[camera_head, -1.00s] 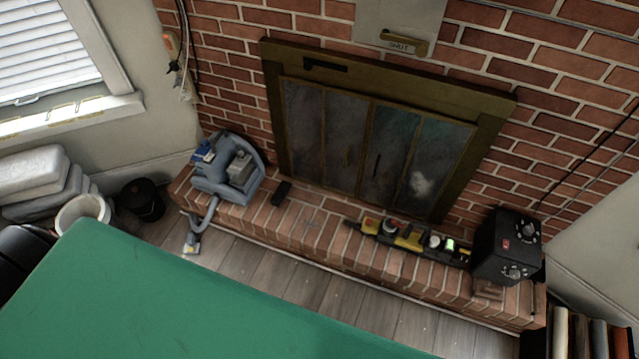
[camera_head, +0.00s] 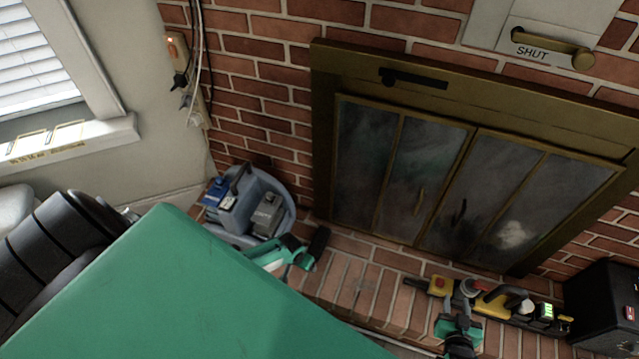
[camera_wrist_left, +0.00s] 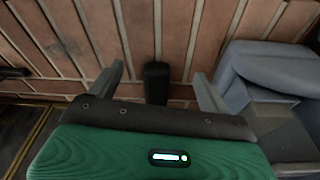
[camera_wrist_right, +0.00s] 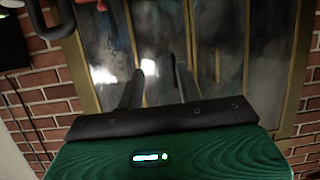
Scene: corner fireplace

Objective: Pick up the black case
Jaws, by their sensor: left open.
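The small black case (camera_head: 318,241) stands on the brick hearth beside a blue-grey container. In the left wrist view the case (camera_wrist_left: 157,78) shows between the two fingers, with gaps on both sides. My left gripper (camera_head: 303,257) is open at the case; its green body shows in the head view, and its fingers are partly hidden there. My right gripper (camera_head: 460,322) is near the yellow tool on the hearth. In the right wrist view its fingers (camera_wrist_right: 158,72) are apart with nothing between them, facing the fireplace doors.
A blue-grey container (camera_head: 282,196) with items stands left of the case. A yellow and black tool (camera_head: 492,302) lies along the hearth. A black box (camera_head: 604,305) with knobs is at right. The glass fireplace doors (camera_head: 430,190) rise behind. Bare brick hearth (camera_head: 365,290) lies between.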

